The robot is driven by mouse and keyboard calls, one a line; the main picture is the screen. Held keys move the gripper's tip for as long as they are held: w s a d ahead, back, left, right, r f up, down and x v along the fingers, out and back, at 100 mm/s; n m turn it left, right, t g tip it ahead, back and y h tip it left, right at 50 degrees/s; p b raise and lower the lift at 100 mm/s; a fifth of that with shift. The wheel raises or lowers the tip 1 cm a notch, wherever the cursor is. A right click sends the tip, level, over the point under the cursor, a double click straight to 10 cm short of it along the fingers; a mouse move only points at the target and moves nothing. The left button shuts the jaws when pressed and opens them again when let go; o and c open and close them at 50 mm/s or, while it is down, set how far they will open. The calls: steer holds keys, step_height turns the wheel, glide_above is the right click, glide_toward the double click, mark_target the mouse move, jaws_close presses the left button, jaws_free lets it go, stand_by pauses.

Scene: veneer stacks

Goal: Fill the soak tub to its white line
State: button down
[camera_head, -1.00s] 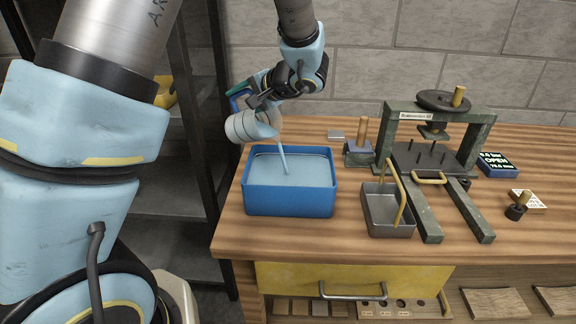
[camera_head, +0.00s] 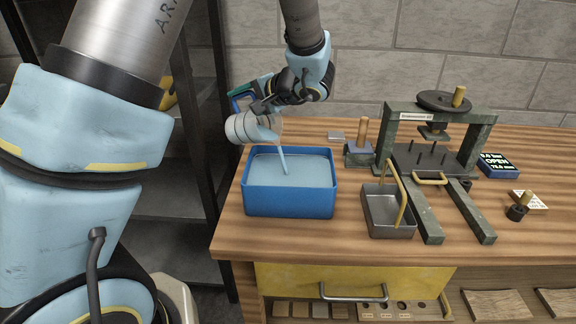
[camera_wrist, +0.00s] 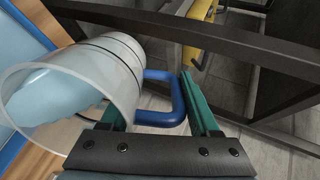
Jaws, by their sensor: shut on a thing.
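The blue soak tub (camera_head: 290,202) stands at the left end of the wooden bench and holds pale blue water (camera_head: 305,170) to somewhat below its rim. I cannot make out a white line in it. A clear jug (camera_head: 242,128) is tilted above the tub's back left corner, and a thin stream (camera_head: 283,160) falls from it into the water. In the wrist view the jug (camera_wrist: 110,75) lies tipped to the left, with water inside near its mouth. My gripper (camera_wrist: 190,95) is at the jug's blue handle (camera_wrist: 165,118), shut on it.
A metal tray (camera_head: 385,212) with a yellow handle stands right of the tub. A press (camera_head: 440,150) with a hand wheel stands beyond it. A small display reading OPEN (camera_head: 497,166) is at the right. A dark shelf frame (camera_head: 190,150) rises left of the bench.

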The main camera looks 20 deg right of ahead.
steer(key=shift+s+d+t+y, duration=0.2)
steer(key=shift+s+t+y, duration=0.1)
steer(key=shift+t, duration=0.1)
stand_by(0.9)
steer(key=shift+r, duration=0.1)
